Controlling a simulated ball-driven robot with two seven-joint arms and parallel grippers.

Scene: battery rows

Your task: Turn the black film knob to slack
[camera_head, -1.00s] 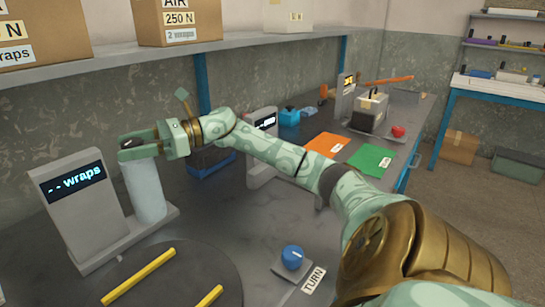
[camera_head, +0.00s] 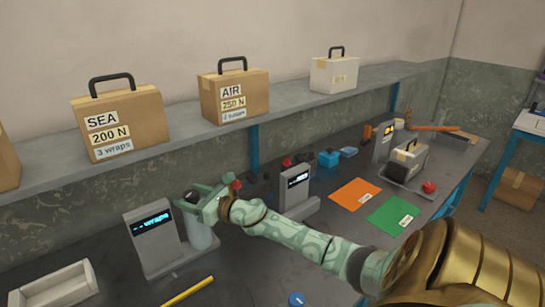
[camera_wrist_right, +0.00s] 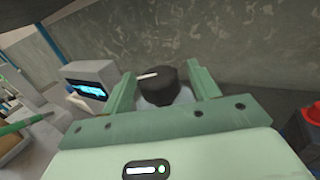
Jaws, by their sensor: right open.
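The black film knob (camera_wrist_right: 158,84) sits on top of the pale film roll and has a white pointer line. The film roll (camera_head: 199,233) stands upright beside the grey display unit (camera_head: 151,240), whose screen reads "-- wraps". My right gripper (camera_head: 194,198) is open at the top of the roll. In the right wrist view its two fingers (camera_wrist_right: 160,90) stand on either side of the knob, with gaps visible on both sides. In the head view the knob is partly hidden by the gripper. My left gripper is not in view.
A second display unit (camera_head: 294,190) stands to the right, behind my forearm. A shelf (camera_head: 290,108) with boxes runs above the bench. A yellow rod (camera_head: 188,292), blue knob (camera_head: 296,299) and white tray (camera_head: 52,286) are at the front. Orange (camera_head: 354,194) and green (camera_head: 394,215) mats lie right.

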